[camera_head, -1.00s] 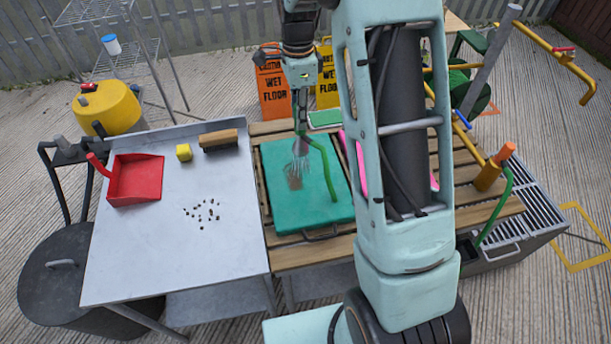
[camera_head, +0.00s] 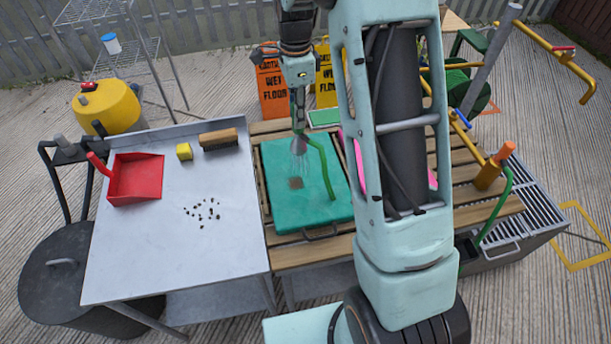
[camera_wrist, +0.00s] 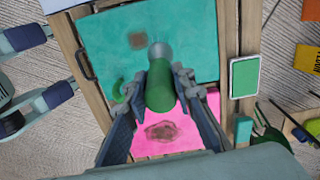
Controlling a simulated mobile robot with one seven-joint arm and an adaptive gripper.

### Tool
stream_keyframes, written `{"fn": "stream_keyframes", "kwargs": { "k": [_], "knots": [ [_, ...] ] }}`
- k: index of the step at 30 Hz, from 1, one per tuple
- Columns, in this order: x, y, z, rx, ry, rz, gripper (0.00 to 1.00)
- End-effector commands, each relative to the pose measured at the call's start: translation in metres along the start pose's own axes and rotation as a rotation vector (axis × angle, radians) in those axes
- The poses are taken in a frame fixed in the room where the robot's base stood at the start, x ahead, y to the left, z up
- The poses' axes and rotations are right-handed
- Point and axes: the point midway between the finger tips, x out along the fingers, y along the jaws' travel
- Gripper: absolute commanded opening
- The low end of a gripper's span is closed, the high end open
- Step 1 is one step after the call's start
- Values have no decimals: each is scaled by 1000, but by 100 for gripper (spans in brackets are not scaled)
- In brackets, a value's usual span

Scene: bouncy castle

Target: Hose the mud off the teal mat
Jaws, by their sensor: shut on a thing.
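The teal mat (camera_head: 285,215) lies flat on the wooden slatted table. A small brown mud patch (camera_head: 296,183) sits near its middle; the patch also shows in the wrist view (camera_wrist: 137,41). My gripper (camera_wrist: 158,80) is shut on the green hose nozzle (camera_wrist: 160,95), whose grey head points at the mat. In the head view my gripper (camera_head: 298,105) is above the mat's far part, with faint spray below the nozzle reaching the mud. The green hose (camera_head: 326,168) hangs down over the mat's right side.
A pink mat (camera_wrist: 190,115) with a brown mud patch lies beside the teal one, mostly hidden by my arm in the head view.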

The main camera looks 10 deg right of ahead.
Motion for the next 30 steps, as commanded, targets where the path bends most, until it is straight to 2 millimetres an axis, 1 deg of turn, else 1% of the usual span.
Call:
{"fn": "stream_keyframes", "kwargs": {
  "k": [8, 30],
  "knots": [
    [0, 4, 2, 0, 0, -1, 2],
    [0, 42, 24, -1, 0, -2, 2]
  ]
}}
